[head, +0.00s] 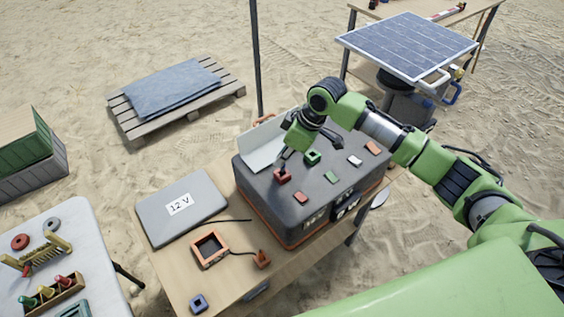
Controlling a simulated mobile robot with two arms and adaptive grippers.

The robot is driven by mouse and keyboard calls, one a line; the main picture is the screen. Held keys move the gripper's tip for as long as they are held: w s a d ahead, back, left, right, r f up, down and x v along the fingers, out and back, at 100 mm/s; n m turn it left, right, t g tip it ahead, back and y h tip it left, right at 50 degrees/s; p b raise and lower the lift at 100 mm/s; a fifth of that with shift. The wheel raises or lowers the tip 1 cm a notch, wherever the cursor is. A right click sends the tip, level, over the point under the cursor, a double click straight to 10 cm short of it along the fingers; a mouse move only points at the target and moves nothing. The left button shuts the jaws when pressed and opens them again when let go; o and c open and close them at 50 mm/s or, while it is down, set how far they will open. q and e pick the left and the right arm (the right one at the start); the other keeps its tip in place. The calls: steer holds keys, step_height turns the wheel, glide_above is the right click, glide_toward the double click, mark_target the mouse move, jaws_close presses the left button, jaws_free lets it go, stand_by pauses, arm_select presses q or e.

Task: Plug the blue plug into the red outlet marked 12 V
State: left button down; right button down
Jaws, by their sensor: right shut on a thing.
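My right gripper (283,163) points down at the top of a dark grey case, with its tips right at a small red square piece (282,176). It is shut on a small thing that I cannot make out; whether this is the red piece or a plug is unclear. A blue square piece with a dark opening (198,302) lies at the wooden table's front left. I make out no 12 V mark beside the red piece. My left gripper is not in view.
The dark grey case (265,205) carries a green square piece (312,157) and several small plates. An orange frame (209,249) and a small orange piece (262,259) with a cord lie on the wooden table (180,270). A white table (100,245) stands left.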

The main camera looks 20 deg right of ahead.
steer(key=shift+w+f, duration=0.2)
steer(key=shift+w+f+p, duration=0.1)
steer(key=shift+f+p, duration=0.45)
steer(key=shift+f, duration=1.2)
steer(key=c, duration=2.1)
jaws_free()
steer(key=shift+f, duration=0.1)
steer(key=b+v, duration=0.1)
steer(key=v, duration=1.1)
